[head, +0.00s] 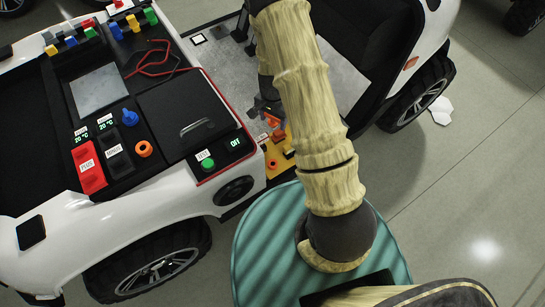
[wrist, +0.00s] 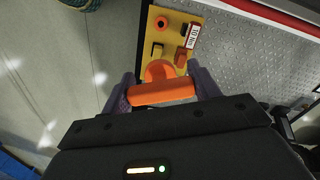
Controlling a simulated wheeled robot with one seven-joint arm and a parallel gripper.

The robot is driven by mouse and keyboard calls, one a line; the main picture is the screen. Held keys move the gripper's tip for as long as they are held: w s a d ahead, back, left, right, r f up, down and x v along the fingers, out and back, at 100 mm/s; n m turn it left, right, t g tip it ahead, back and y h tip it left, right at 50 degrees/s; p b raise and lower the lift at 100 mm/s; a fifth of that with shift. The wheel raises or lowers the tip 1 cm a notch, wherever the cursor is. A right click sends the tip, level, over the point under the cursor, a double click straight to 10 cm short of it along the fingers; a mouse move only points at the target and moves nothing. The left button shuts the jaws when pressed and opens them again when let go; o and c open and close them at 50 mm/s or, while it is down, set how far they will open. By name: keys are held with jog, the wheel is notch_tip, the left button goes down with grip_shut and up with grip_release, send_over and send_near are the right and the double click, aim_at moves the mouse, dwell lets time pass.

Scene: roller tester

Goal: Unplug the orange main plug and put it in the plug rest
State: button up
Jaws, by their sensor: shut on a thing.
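The orange main plug (wrist: 160,92) shows in the wrist view as a thick crossbar with a round orange part beyond it. My gripper (wrist: 163,89) has its two purple fingers shut on the ends of the crossbar. Beyond the plug is a yellow panel (wrist: 182,18) with an orange ring, a yellow block and a red piece. I cannot tell whether the plug is in or clear of its socket. In the head view the plug (head: 273,119) and yellow panel (head: 287,156) show small beside my arm. I cannot make out which part is the plug rest.
The white vehicle's black console (head: 120,140) carries a red switch (head: 89,168), a blue knob, an orange ring (head: 144,148) and a green TEST button (head: 208,163) beside a display reading OFF. A grey metal deck (wrist: 255,60) lies right of the panel. Open floor (head: 470,190) is at right.

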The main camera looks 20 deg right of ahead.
notch_tip(320, 180, down, 23)
jog(key=m+b, duration=2.3)
jog(key=b, duration=0.1)
jog(key=shift+b, duration=0.4)
jog(key=shift+a+r+p, duration=0.1)
jog(key=shift+r+p, duration=0.1)
jog(key=shift+p, duration=0.25)
jog(key=shift+f+b, duration=1.75)
jog(key=shift+f, duration=1.3)
jog(key=shift+p, duration=0.7)
jog(key=shift+f+b, duration=0.85)
jog(key=shift+f, duration=0.85)
jog(key=o, duration=1.6)
jog(key=shift+c, duration=0.2)
